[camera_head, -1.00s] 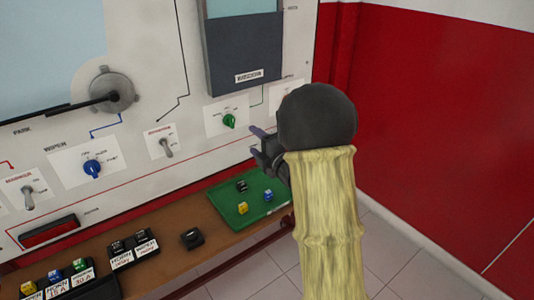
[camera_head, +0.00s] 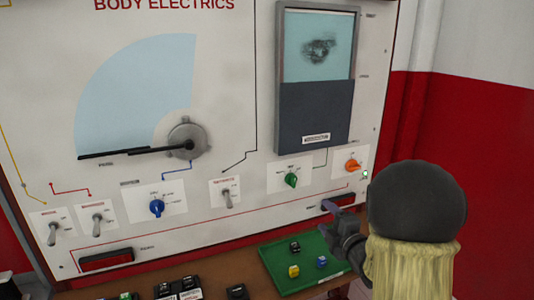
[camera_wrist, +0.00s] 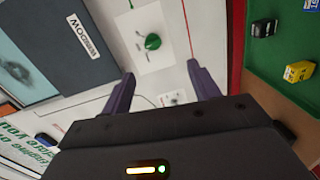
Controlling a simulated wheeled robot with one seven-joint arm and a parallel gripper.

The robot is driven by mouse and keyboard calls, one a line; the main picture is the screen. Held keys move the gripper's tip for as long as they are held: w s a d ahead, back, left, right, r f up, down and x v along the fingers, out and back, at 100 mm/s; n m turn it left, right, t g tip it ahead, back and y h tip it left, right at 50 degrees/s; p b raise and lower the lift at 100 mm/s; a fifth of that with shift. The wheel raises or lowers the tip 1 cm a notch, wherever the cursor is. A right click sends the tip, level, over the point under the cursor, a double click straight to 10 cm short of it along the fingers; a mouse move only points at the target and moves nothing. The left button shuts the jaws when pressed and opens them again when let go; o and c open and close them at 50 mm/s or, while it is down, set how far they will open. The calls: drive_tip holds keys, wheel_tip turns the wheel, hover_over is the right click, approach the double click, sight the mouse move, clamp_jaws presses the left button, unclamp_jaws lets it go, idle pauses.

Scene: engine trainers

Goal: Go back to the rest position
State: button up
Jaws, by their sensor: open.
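My gripper (camera_head: 343,208) is in front of the lower right part of the body electrics panel (camera_head: 236,112), left of and below the orange knob (camera_head: 353,165). In the wrist view its two fingers (camera_wrist: 160,85) are spread apart with nothing between them. A green knob (camera_head: 291,180) is on the panel to the left of the orange one, and it also shows beyond the fingers in the wrist view (camera_wrist: 153,42). My arm hides part of the panel's lower right corner.
A green tray (camera_head: 277,268) with small black, yellow and blue blocks lies on the brown shelf below my gripper. A blue knob (camera_head: 156,207) and several toggle switches line the panel. A red and white wall (camera_head: 480,140) stands at the right.

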drive_tip(key=s+a+f+m+g+h, duration=0.1)
drive_tip(key=s+a+f+m+g, duration=0.1)
drive_tip(key=s+f+m+g, duration=0.4)
drive_tip(key=s+a+f+m+g+h, duration=0.1)
drive_tip(key=s+a+m+g+h, duration=0.15)
drive_tip(key=s+m, duration=0.65)
drive_tip(key=s+a+f+m+g+h, duration=0.1)
drive_tip(key=s+f+m+g, duration=0.4)
drive_tip(key=s, duration=0.4)
wheel_tip(320, 180, up, 21)
drive_tip(key=p, duration=2)
drive_tip(key=shift+w, duration=0.4)
drive_tip(key=shift+a+g, duration=0.1)
drive_tip(key=shift+g, duration=0.15)
drive_tip(key=shift+c, duration=0.4)
drive_tip(key=c, duration=0.4)
drive_tip(key=shift+a, duration=0.1)
drive_tip(key=shift+c, duration=0.3)
